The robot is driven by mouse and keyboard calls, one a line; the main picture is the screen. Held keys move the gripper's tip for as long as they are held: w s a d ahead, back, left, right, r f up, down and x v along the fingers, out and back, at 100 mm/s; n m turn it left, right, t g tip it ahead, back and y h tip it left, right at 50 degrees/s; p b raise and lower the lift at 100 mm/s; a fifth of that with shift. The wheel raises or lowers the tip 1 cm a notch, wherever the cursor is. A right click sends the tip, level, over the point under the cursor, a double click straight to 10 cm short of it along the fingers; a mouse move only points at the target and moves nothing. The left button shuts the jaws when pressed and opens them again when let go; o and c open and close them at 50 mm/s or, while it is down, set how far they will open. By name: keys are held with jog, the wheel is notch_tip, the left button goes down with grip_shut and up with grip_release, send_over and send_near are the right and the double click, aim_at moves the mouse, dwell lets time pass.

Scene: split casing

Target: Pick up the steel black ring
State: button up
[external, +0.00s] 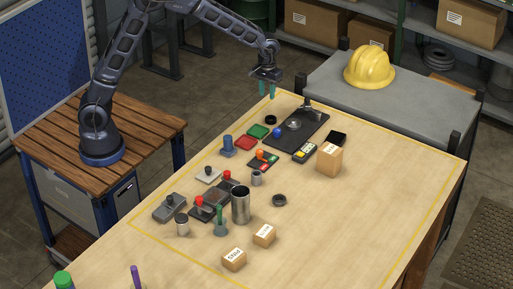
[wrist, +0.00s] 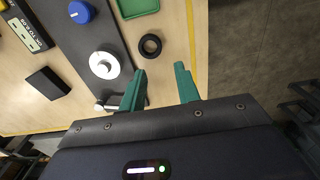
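A small black ring (external: 270,119) lies flat on the table beside the black tray, below my gripper (external: 267,92). In the wrist view the black ring (wrist: 150,45) is just beyond the fingertips, slightly left of the middle of the gap. My gripper (wrist: 160,70) is open, with its two teal fingers apart and nothing between them. It hangs above the table, apart from the ring. A second dark ring (external: 279,200) lies farther forward on the table; I cannot tell from its look which one is steel.
The black tray (external: 313,126) with a silver disc (wrist: 104,65) lies next to the black ring. A green tray (external: 258,131) and a blue knob (wrist: 81,12) are close by. A box (external: 329,159) and a yellow helmet (external: 370,67) stand to the right. The table's right front is clear.

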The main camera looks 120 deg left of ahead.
notch_tip(320, 180, down, 11)
jog(key=shift+r, duration=0.1)
dwell(0.6)
jog(key=shift+c, duration=0.4)
grip_shut()
